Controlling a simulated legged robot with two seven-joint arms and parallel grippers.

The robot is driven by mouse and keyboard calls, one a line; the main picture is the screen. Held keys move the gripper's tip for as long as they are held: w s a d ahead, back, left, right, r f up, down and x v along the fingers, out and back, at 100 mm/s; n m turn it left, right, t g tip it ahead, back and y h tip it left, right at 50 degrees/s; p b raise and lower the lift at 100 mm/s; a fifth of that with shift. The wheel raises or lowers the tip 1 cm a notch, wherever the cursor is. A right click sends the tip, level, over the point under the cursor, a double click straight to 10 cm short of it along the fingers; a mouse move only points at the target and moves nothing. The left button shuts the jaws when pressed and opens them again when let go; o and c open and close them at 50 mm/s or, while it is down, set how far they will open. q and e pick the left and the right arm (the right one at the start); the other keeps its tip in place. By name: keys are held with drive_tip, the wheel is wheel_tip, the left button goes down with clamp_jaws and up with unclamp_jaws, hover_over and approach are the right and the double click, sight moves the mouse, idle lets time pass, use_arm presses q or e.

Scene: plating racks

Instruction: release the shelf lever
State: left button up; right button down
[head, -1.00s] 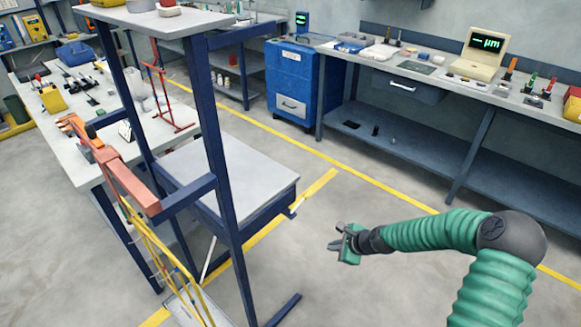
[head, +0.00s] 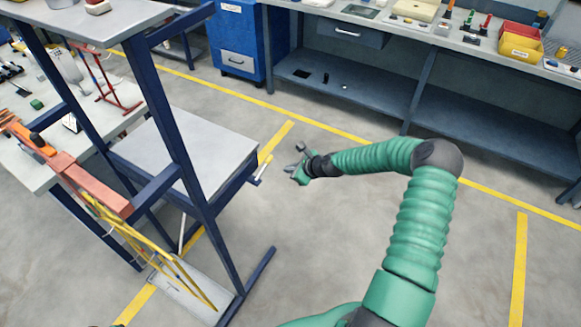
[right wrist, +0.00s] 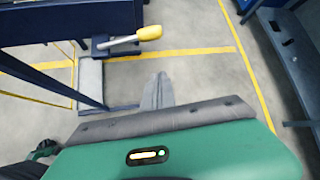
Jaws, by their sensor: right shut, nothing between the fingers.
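The shelf lever (head: 265,166), a pale rod with a yellow grip, sticks out from the right side of the rack's grey shelf (head: 185,150). In the right wrist view the lever's yellow grip (right wrist: 149,33) is at the upper middle, with its metal rod running left to a dark blue bracket. My right gripper (head: 295,158) is to the right of the lever, apart from it. In the right wrist view its fingers (right wrist: 158,92) are together and empty, below and slightly right of the grip.
The rack's dark blue post (head: 180,140) and foot (head: 250,280) stand left of my right arm. A long workbench (head: 400,30) and blue cabinet (head: 238,45) are behind. The floor around my right gripper is clear.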

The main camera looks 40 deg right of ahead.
sight(264, 168)
drive_tip(key=d+x, duration=0.1)
drive_tip(key=x, duration=0.5)
use_arm(q)
drive_tip(key=shift+r+p, duration=0.5)
drive_tip(key=shift+p, duration=0.05)
use_arm(e)
drive_tip(key=a+r, duration=0.1)
drive_tip(key=w+a+r, duration=0.1)
drive_tip(key=r, duration=0.1)
drive_tip(key=shift+w+a+r, duration=0.1)
drive_tip(key=shift+a+r, duration=0.1)
drive_tip(key=shift+a, duration=0.1)
drive_tip(key=shift+w+d, duration=0.1)
use_arm(q)
drive_tip(key=shift+s, duration=0.15)
